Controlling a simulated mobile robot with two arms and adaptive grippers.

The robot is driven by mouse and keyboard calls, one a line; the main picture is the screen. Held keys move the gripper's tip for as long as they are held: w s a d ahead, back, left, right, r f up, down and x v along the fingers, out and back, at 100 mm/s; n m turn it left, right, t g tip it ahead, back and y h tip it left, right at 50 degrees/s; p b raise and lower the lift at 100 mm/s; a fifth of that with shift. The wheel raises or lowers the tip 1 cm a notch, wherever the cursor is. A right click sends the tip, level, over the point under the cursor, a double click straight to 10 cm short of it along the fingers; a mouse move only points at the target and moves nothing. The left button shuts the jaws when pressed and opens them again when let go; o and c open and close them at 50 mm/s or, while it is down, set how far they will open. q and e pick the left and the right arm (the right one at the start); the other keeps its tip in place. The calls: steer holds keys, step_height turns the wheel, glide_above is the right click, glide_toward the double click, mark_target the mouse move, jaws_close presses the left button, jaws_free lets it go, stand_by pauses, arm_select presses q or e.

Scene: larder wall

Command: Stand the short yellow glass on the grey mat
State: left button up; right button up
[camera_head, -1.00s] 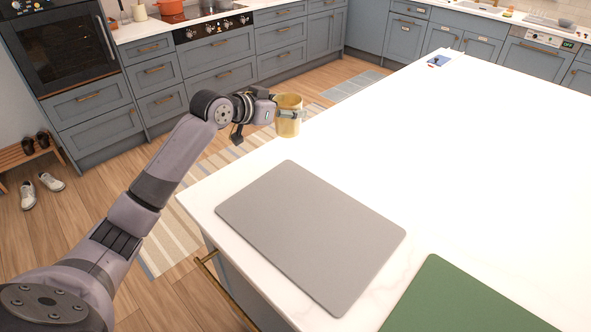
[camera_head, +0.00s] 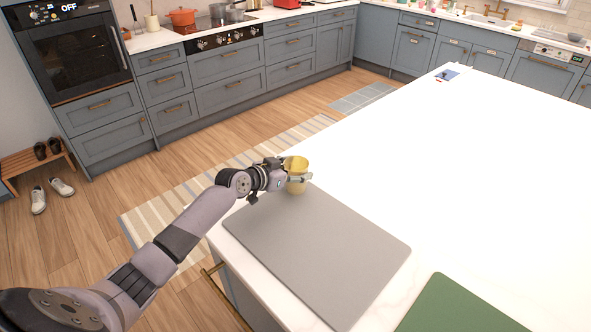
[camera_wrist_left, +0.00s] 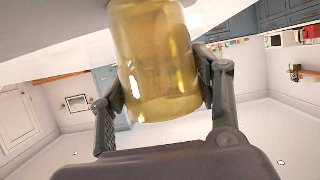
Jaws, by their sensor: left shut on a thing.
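The short yellow glass (camera_head: 296,173) is held upright in my left gripper (camera_head: 299,179) at the far corner of the grey mat. In the left wrist view the see-through yellow glass (camera_wrist_left: 158,65) sits between the two fingers of my left gripper (camera_wrist_left: 160,95), which press on its sides. The grey mat (camera_head: 318,252) lies flat and empty on the white counter. I cannot tell whether the glass touches the surface or is a little above it. My right gripper does not show.
A green mat (camera_head: 460,308) lies on the counter to the right of the grey one. A small blue item (camera_head: 447,75) lies at the counter's far end. The white counter (camera_head: 430,170) is otherwise clear.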

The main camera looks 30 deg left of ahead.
arm_select(q)
steer(key=o, duration=1.4)
steer(key=b+v, duration=0.1)
steer(key=v, duration=1.1)
steer(key=shift+d+r, duration=0.1)
